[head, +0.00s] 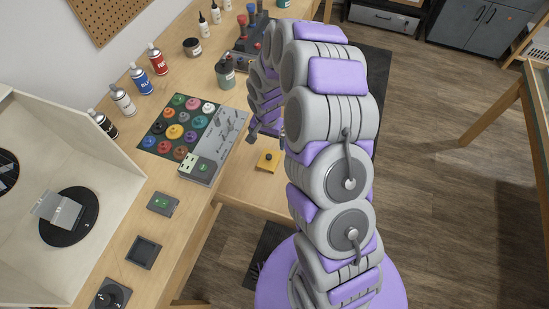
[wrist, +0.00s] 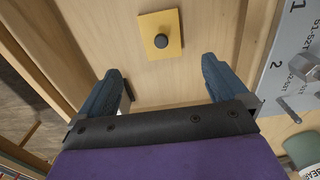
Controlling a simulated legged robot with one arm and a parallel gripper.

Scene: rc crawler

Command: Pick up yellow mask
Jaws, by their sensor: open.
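The yellow mask (head: 268,160) is a small flat yellow square with a dark round knob in its middle. It lies on a lower light wood surface beside the grey panel. In the wrist view the mask (wrist: 150,33) is at the top centre, beyond the fingertips and roughly between their lines. My gripper (wrist: 162,78) is open, with two dark blue fingers spread wide and nothing between them. In the head view my gripper (head: 264,131) is partly hidden by my arm and is just behind the mask, apart from it.
A grey panel (head: 213,143) with metal parts lies left of the mask, next to a green board of coloured round pieces (head: 160,137). Spray cans (head: 158,60) line the bench's back. A grey jar (head: 225,73) stands behind. A white booth (head: 75,180) holds a black disc.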

